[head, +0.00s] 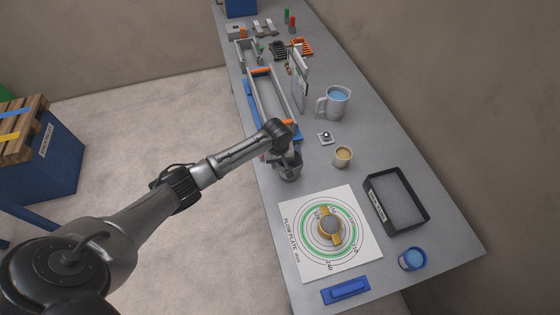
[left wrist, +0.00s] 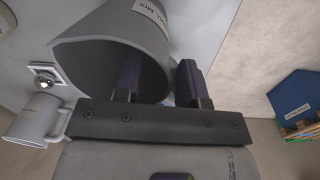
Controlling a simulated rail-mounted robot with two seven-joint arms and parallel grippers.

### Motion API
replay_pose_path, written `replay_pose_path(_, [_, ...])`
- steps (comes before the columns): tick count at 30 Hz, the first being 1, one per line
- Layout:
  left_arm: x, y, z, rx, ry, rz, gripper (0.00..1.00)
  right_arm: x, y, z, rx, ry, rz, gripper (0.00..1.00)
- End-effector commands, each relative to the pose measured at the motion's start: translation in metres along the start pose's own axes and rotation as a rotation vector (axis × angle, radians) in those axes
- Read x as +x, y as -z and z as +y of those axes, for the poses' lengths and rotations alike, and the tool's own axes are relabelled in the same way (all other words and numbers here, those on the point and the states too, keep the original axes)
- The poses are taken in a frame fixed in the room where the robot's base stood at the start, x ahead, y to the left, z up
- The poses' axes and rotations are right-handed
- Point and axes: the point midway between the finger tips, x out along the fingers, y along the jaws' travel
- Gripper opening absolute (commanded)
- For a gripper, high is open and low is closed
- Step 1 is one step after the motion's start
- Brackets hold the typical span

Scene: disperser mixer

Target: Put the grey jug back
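A grey jug (head: 290,170) with a dark inside stands on the bench behind the flow plate. In the left wrist view the jug (left wrist: 96,62) is large and close, with its open mouth facing the camera and a label partly reading "MIX". My left gripper (head: 284,156) is at the jug's rim. In the left wrist view its two dark fingers (left wrist: 160,85) stand apart, one over the mouth and one beyond the rim, with a visible gap between them. I cannot see contact with the wall. My right gripper is not in view.
A light jug with blue liquid (head: 338,102), a small cup (head: 343,156) and a square piece (head: 325,138) stand nearby. A flow plate (head: 300,262), a black tray (head: 425,216), a blue pot (head: 412,259) and a blue block (head: 345,290) are in front. A long blue-edged rack (head: 252,100) lies behind.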

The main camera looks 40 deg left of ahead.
Motion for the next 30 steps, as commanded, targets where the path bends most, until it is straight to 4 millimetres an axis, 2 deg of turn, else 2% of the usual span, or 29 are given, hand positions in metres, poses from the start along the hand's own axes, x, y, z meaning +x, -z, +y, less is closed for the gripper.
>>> replay_pose_path(7, [-0.001,0.000,0.000,0.000,0.000,0.000,0.38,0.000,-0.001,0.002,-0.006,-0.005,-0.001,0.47])
replay_pose_path(11, [-0.010,0.001,0.001,0.001,-0.001,0.001,0.38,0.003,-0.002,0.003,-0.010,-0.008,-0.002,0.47])
replay_pose_path(24, [-0.090,0.001,0.001,0.001,-0.003,0.001,0.38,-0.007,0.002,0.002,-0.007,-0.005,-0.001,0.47])
replay_pose_path(30, [-0.116,0.001,0.001,0.000,-0.002,0.001,0.38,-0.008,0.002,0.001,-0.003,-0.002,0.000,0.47])
